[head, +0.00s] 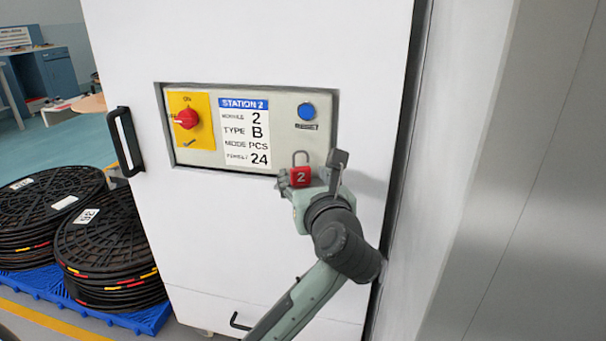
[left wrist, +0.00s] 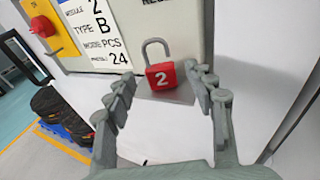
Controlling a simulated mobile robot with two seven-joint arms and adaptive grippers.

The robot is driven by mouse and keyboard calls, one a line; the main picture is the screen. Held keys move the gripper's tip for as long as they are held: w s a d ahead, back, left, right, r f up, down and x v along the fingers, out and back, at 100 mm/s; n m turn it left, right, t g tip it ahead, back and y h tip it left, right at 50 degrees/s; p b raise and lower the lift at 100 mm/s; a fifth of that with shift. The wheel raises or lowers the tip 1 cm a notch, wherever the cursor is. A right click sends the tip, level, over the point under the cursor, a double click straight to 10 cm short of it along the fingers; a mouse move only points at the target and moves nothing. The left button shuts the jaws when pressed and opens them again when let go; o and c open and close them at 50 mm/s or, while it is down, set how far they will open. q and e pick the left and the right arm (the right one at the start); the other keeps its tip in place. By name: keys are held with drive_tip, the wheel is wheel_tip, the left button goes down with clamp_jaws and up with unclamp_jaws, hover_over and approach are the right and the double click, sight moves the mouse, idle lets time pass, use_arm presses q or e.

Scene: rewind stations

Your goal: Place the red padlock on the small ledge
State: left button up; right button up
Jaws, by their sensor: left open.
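The red padlock (head: 300,177) with a white 2 and a grey shackle is upright just below the control panel's lower edge. It also shows in the left wrist view (left wrist: 162,76). My left gripper (head: 311,171) is open, with one finger on each side of the padlock. In the left wrist view the fingertips (left wrist: 160,80) are beside the body, with a small gap at the left; contact at the right is unclear. A grey patch below the padlock may be the small ledge, but its shape is hard to make out. My right gripper is not in view.
The white cabinet (head: 240,235) carries the Station 2 panel (head: 283,140), with a red rotary switch (head: 187,118) and a blue button (head: 307,111). A black handle (head: 125,141) sticks out at left. Black reels (head: 110,250) stand on a blue pallet. A grey wall is close at right.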

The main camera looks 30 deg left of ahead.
use_arm(q)
drive_tip(key=v, duration=1)
